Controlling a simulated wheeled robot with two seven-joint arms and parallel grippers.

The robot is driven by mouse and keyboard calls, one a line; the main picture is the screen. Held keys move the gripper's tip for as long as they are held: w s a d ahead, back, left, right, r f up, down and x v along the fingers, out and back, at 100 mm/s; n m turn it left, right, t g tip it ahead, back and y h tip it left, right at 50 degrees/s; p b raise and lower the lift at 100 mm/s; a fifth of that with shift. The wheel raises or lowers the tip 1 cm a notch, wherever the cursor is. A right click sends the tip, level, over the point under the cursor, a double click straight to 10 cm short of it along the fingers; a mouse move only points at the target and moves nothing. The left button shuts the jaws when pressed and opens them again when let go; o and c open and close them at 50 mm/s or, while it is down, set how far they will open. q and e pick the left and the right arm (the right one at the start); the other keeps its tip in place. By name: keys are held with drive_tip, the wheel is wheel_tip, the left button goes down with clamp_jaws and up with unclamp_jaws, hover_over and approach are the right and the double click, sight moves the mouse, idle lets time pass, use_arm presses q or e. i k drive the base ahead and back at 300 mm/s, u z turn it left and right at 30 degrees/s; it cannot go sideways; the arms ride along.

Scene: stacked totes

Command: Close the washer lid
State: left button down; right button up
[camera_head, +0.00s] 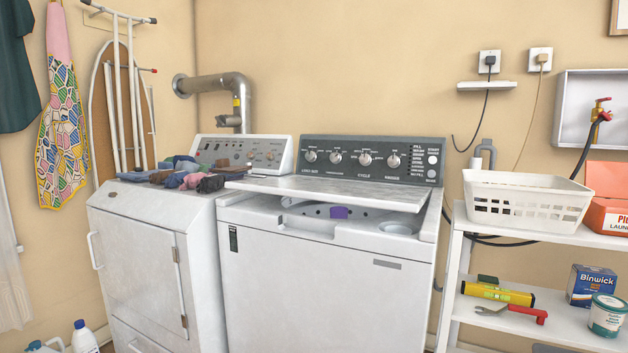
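The white top-loading washer (320,290) stands in the middle, with a dark control panel (371,158) with several knobs at its back. Its pale grey lid (330,190) is partly open. The lid lies at a low tilt, with its front edge raised above the washer top. Below that edge the opening shows part of the tub rim and a small purple thing (339,212). The rest of the tub is hidden under the lid. Neither of my grippers is in view.
A white dryer (140,262) stands close at the left, with folded clothes (188,176) on top near the lid's left end. At right, a white shelf (456,225) holds a white basket (525,200), a red box (607,215) and tools. No obstacle shows before the washer front.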

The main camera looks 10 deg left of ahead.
sight(390, 198)
drive_tip(key=z, duration=0.45)
drive_tip(key=i, duration=0.55)
drive_tip(key=z, duration=0.25)
